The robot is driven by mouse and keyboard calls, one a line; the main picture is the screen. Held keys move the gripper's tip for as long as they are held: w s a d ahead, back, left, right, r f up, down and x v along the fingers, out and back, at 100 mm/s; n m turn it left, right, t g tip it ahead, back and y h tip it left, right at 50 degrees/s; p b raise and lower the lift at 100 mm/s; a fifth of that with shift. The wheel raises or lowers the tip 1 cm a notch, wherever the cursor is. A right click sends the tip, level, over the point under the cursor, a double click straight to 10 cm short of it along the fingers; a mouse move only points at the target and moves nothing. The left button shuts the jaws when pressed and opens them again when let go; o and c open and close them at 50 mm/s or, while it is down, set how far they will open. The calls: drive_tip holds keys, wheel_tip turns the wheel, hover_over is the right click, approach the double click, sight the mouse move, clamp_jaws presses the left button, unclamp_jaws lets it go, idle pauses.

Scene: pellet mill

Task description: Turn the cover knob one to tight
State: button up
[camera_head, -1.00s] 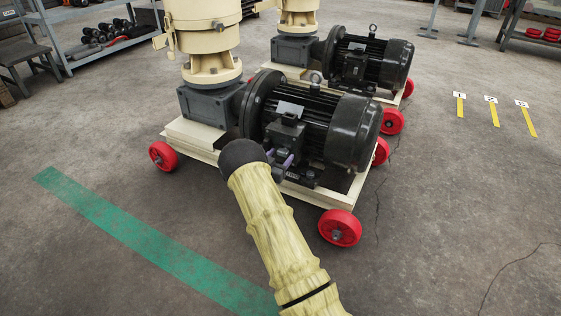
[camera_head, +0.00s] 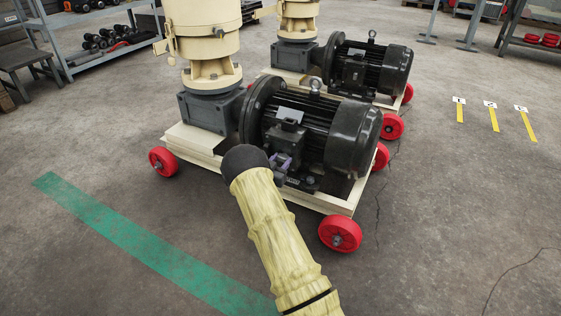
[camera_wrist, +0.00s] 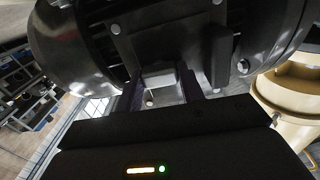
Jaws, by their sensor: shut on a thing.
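The nearer pellet mill has a black finned motor (camera_head: 345,135) with a dark terminal box (camera_head: 288,138) on its side facing me. My gripper (camera_head: 281,164) is at the lower part of this box, partly hidden behind my dark wrist. In the wrist view my gripper (camera_wrist: 163,92) has its two dark fingers shut on a small light grey part, which I take to be cover knob one (camera_wrist: 160,80). The knob's turn angle, and whether it is tight, cannot be told.
The mill stands on a cream base (camera_head: 310,193) with red wheels (camera_head: 340,230). A second mill motor (camera_head: 365,65) stands behind it. A shelf rack (camera_head: 95,55) is at the back left. The floor to the right is clear around yellow marks (camera_head: 493,118).

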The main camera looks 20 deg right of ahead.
drive_tip(key=m+p, duration=0.2)
drive_tip(key=m, duration=0.2)
drive_tip(key=shift+m, duration=0.4)
drive_tip(key=m+p, duration=0.1)
drive_tip(key=m, duration=0.3)
drive_tip(key=shift+m, duration=0.3)
drive_tip(key=m+p, duration=0.1)
drive_tip(key=m, duration=0.3)
drive_tip(key=shift+a, duration=0.1)
drive_tip(key=shift+f+m, duration=0.1)
drive_tip(key=shift+m, duration=2)
drive_tip(key=shift+o, duration=0.2)
drive_tip(key=o, duration=1)
drive_tip(key=shift+c, duration=0.2)
